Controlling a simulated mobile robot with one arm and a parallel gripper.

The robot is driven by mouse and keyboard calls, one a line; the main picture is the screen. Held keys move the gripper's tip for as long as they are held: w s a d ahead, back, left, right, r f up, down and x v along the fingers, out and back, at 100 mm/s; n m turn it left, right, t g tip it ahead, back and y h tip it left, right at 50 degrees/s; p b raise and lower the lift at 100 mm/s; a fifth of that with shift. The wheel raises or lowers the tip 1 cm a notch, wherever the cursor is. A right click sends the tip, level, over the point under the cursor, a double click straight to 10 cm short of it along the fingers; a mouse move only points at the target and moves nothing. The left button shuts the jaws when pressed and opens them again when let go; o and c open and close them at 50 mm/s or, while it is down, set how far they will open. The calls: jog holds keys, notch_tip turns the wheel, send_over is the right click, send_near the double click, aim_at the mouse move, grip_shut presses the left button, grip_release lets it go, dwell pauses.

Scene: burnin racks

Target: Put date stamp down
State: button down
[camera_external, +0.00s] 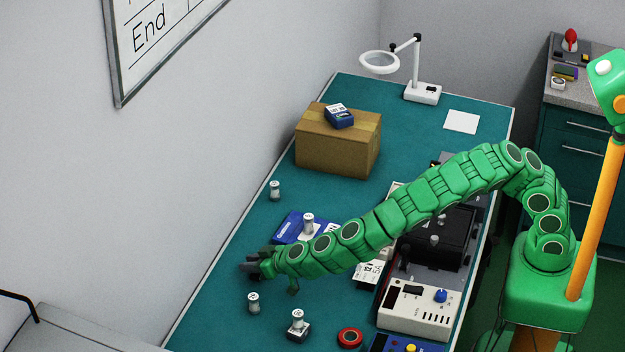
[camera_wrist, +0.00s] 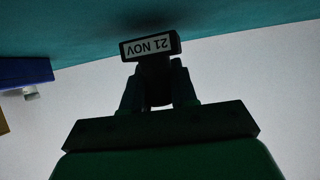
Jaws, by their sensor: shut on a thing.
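My gripper (camera_external: 256,264) reaches over the left side of the teal bench (camera_external: 237,232), close to the wall-side edge. In the wrist view, my gripper (camera_wrist: 160,85) is shut on the date stamp (camera_wrist: 149,47), a dark block with a white label that reads "21 NOV" upside down. The bench surface (camera_wrist: 70,28) lies behind the stamp with a dark shadow on it. I cannot tell whether the stamp touches the bench. In the external view the stamp cannot be told apart from the dark fingers.
Small metal cylinders (camera_external: 253,303) stand near my gripper. A blue pad or box (camera_external: 290,227) lies just behind my arm. A cardboard box (camera_external: 335,155), a magnifier lamp (camera_external: 422,93) and a white bench instrument (camera_external: 417,312) are also on the bench. Bench surface shows between the cylinders.

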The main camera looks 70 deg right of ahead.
jog(key=shift+f, duration=0.4)
jog(key=c, duration=0.9)
grip_release()
jog(key=shift+f, duration=0.15)
jog(key=shift+r, duration=0.2)
jog(key=shift+v, duration=6)
jog(key=shift+s, duration=0.1)
